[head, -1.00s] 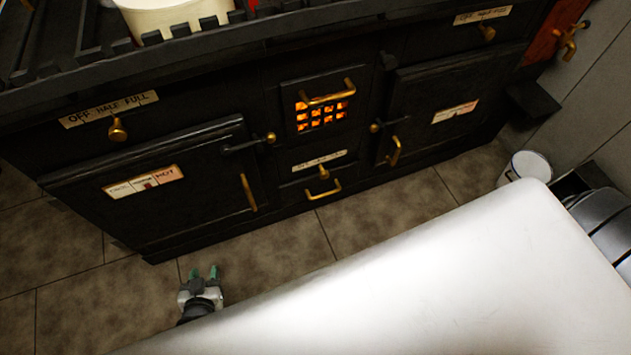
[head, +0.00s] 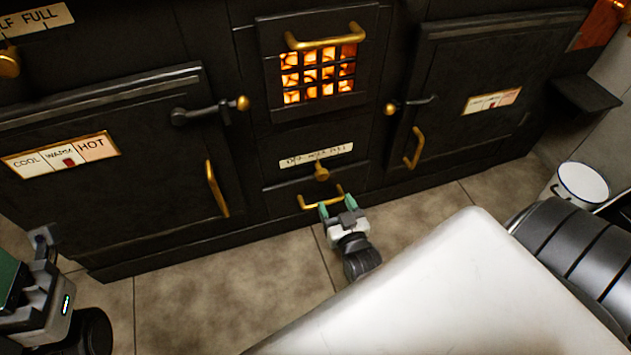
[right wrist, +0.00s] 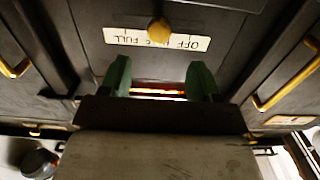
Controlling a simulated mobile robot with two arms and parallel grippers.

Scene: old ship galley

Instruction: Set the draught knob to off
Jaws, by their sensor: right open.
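The draught knob (head: 321,173) is a small brass knob under a pale label strip (head: 316,155) below the glowing firebox grate. In the right wrist view the knob (right wrist: 159,30) shows beside its label (right wrist: 157,40), which reads OFF, HALF, FULL upside down. The knob's exact setting is too small to tell. My right gripper (head: 337,203) has green fingers, apart and empty, just below the knob near the lower brass handle. In the right wrist view the open fingers (right wrist: 160,75) stand short of the knob. My left gripper (head: 25,258) is at the lower left edge, partly cut off.
A brass handle (head: 321,199) is below the knob. Oven doors with brass handles (head: 216,189) (head: 414,149) flank the firebox (head: 317,75). Another label and knob (head: 8,62) are at upper left. A white bucket (head: 582,184) stands at right. The tiled floor (head: 225,285) is clear.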

